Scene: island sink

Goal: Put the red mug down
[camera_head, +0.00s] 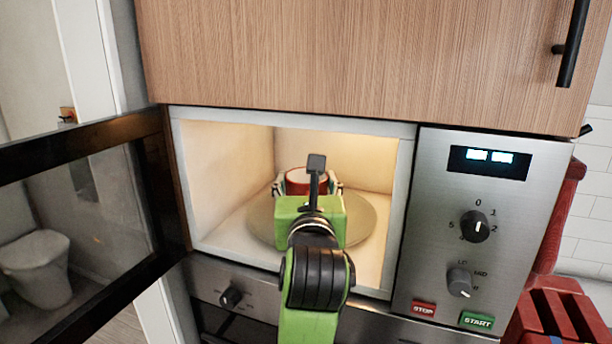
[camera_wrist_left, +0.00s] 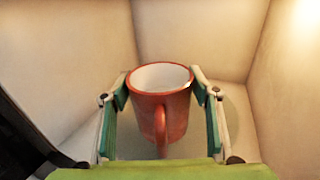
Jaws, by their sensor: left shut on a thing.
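The red mug (camera_head: 299,180) is inside the lit microwave (camera_head: 293,115), over its round turntable (camera_head: 367,222). In the left wrist view the mug (camera_wrist_left: 176,112) is upright, white inside, with its handle toward the camera. My left gripper (camera_head: 307,187) reaches into the microwave and is shut on the mug. In the left wrist view the fingers of my left gripper (camera_wrist_left: 160,97) stand on both sides of the mug. The mug's base is hidden, so I cannot tell whether it touches the turntable. My right gripper is not in view.
The microwave door (camera_head: 90,205) stands open at the left. The control panel (camera_head: 478,235) with knobs and buttons is right of the opening. A wooden cabinet (camera_head: 370,60) is directly above. Free turntable shows right of my gripper.

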